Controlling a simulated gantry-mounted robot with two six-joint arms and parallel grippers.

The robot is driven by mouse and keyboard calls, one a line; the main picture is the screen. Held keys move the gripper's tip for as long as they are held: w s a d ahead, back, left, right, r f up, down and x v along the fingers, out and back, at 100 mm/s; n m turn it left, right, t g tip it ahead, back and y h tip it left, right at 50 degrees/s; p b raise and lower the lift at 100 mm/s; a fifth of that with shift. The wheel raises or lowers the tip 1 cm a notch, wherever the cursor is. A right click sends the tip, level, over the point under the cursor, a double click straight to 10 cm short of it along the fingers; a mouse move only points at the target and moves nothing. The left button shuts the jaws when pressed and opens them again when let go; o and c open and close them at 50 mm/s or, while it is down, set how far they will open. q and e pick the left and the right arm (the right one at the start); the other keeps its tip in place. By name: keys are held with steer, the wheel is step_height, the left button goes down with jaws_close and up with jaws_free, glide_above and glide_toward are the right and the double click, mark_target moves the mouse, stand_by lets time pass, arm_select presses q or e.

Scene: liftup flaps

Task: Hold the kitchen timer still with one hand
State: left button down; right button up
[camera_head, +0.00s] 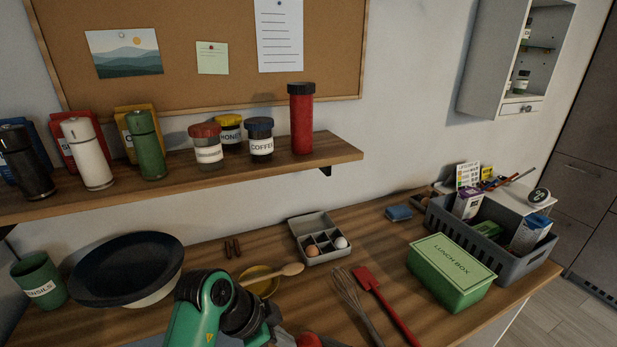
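I cannot surely pick out a kitchen timer. A small round thing with a white face and dark side (539,196) is at the right, by the grey basket; it is too small to tell whether it is the timer. A piece of something red (308,340) shows at the bottom edge, mostly cut off. A green and black part of one of my arms rises at the bottom centre, in front of the counter. No fingertips of either gripper show.
The wooden counter holds a dark bowl (125,267), egg box (315,255), whisk (353,302), red spatula (385,300), green lunch box (450,275) and grey basket (510,267). A shelf (340,152) with jars and bottles overhangs the back left.

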arm_select(q)
step_height(320, 180, up, 5)
steer(key=shift+r, duration=0.15)
arm_select(e)
steer(key=o, duration=1.2)
steer(key=shift+d, duration=0.1)
steer(key=v, duration=1.2)
steer(key=shift+r, duration=0.1)
